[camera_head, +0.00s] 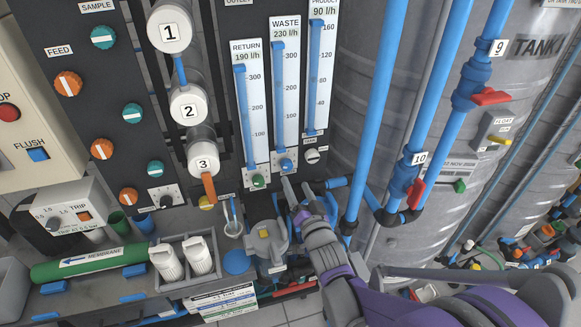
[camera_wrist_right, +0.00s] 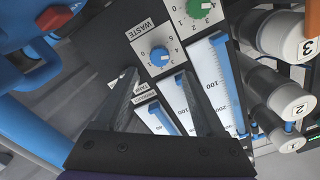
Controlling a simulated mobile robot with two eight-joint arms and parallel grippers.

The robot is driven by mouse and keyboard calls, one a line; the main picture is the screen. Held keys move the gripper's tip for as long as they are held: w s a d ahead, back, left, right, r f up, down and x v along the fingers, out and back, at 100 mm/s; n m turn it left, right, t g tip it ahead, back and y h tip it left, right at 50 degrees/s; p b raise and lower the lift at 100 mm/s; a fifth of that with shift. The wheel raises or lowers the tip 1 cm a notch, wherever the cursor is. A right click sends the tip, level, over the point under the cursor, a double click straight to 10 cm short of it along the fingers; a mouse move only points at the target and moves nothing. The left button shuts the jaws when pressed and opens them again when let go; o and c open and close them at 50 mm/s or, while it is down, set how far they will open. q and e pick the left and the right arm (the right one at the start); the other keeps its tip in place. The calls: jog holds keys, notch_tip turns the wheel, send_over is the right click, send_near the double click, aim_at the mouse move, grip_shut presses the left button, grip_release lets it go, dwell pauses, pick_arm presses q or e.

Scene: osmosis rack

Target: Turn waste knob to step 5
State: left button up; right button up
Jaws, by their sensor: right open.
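The waste knob is a small blue knob (camera_head: 286,164) on a white dial plate under the WASTE gauge (camera_head: 286,90) in the head view. In the right wrist view the blue knob (camera_wrist_right: 160,56) sits on its numbered plate with the WASTE label. A white pointer mark shows on it, but its exact step is too small to read. My right gripper (camera_head: 297,186) is open, just below the knob in the head view. In the wrist view its two fingers (camera_wrist_right: 158,85) point toward the knob, which shows between and beyond the tips. I see no contact. My left gripper is not in view.
The green return knob (camera_head: 258,181) sits close by on the left, and a light grey knob (camera_head: 312,155) on the right. Blue pipes (camera_head: 368,110) with red-handled valves stand right of the panel. White numbered filter housings (camera_head: 189,106) stand left of the gauges.

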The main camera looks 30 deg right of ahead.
aim_at(288, 167)
jog(key=x, duration=0.8)
jog(key=shift+w+p, duration=0.3)
grip_shut()
